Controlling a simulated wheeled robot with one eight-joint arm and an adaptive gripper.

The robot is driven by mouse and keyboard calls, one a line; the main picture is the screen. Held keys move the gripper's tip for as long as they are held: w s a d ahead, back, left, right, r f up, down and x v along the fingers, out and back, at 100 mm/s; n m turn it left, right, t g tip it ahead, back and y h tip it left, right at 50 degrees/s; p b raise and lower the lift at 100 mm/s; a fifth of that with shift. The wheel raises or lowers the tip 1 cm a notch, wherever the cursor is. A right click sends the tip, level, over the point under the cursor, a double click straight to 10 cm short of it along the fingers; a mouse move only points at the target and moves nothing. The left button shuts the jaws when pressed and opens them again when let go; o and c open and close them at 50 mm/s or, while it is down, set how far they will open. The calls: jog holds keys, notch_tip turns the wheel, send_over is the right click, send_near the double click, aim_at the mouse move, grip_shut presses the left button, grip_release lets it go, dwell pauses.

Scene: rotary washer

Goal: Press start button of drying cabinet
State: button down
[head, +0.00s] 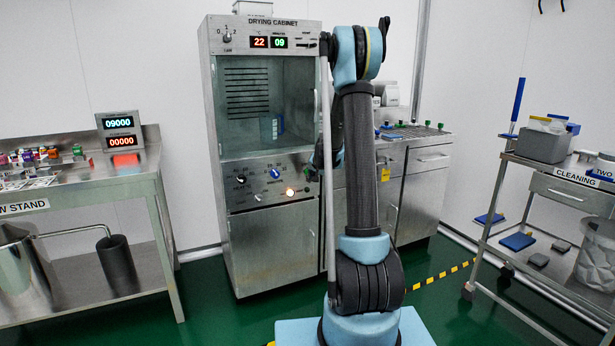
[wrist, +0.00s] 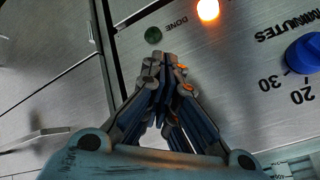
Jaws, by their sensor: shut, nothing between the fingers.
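The drying cabinet (head: 266,140) stands at the back, its door shut and its displays reading 22 and 09. Its control panel (head: 262,182) has a dark knob (head: 241,180), a blue knob (head: 274,173) marked MINUTES in the wrist view, and a glowing orange light (head: 290,192). I cannot make out a start label. In the wrist view my gripper (wrist: 168,62) is shut and empty over the panel, close to a dark green DONE lamp (wrist: 153,35) and the orange light (wrist: 208,9). I cannot tell whether the fingertips touch the panel. In the head view my arm partly hides the gripper.
A steel table (head: 80,195) with colourful small items stands left. A steel counter (head: 425,142) stands right of the cabinet. A trolley marked CLEANING (head: 572,197) is at the far right. Green floor (head: 230,315) is clear before the cabinet.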

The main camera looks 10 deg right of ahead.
jog(key=shift+s+d, duration=0.25)
jog(key=shift+s, duration=0.45)
jog(key=shift+s+d, duration=0.2)
jog(key=shift+s, duration=0.45)
jog(key=shift+s+d, duration=0.25)
jog(key=shift+s, duration=0.45)
jog(key=s+a+r+n+g, duration=0.15)
jog(key=s+r, duration=0.25)
jog(key=s, duration=1)
jog(key=s+r+n+g, duration=0.1)
jog(key=s+r+g, duration=0.15)
jog(key=s, duration=1.05)
jog(key=s+f+n+g+h, duration=0.1)
jog(key=s+f, duration=0.2)
jog(key=s, duration=1)
jog(key=s+d+f+n+g, duration=0.1)
jog(key=s+f, duration=0.2)
jog(key=s, duration=1.1)
jog(key=shift+d+f+n+h, duration=0.25)
jog(key=shift+f+n+h, duration=0.1)
jog(key=shift+f+h, duration=0.05)
jog(key=shift+s, duration=0.1)
